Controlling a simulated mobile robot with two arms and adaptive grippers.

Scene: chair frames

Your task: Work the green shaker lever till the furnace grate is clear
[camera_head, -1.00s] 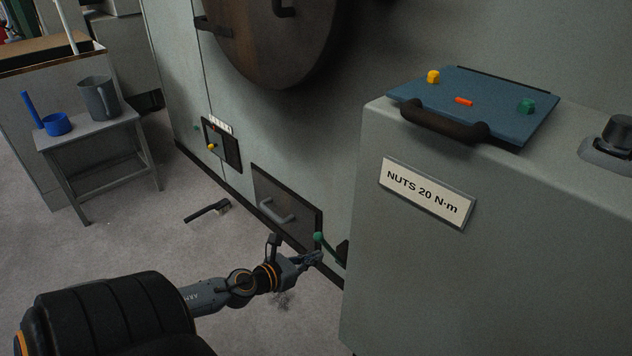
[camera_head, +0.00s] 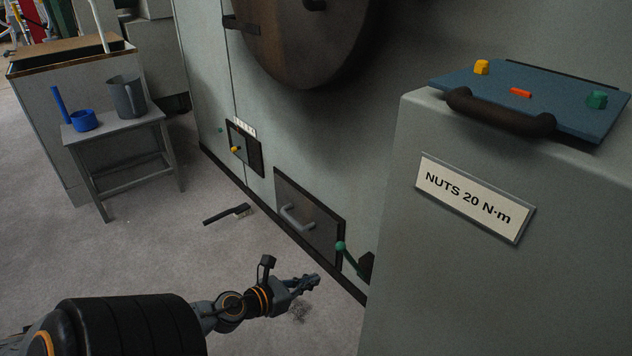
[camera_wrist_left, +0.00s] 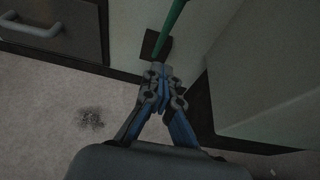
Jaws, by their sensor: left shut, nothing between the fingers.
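The green shaker lever (camera_head: 347,257) has a round green knob and sticks out low on the furnace wall, beside the dark drawer door. In the left wrist view the lever (camera_wrist_left: 171,27) rises from a dark slot plate (camera_wrist_left: 152,47) beyond the fingertips. My left gripper (camera_head: 313,281) is shut and empty, in front of and left of the lever in the head view. In the left wrist view my gripper (camera_wrist_left: 160,78) shows its fingers together, just below the lever's base in the picture; whether they touch it cannot be told. The grate itself is hidden. My right gripper is not in view.
The drawer door (camera_head: 310,219) has a grey handle. A dark smudge of ash (camera_wrist_left: 91,118) lies on the floor. A brush (camera_head: 227,213) lies further left. A grey cabinet (camera_head: 440,270) stands close to the lever's right. A small stool (camera_head: 130,125) holds a grey jug.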

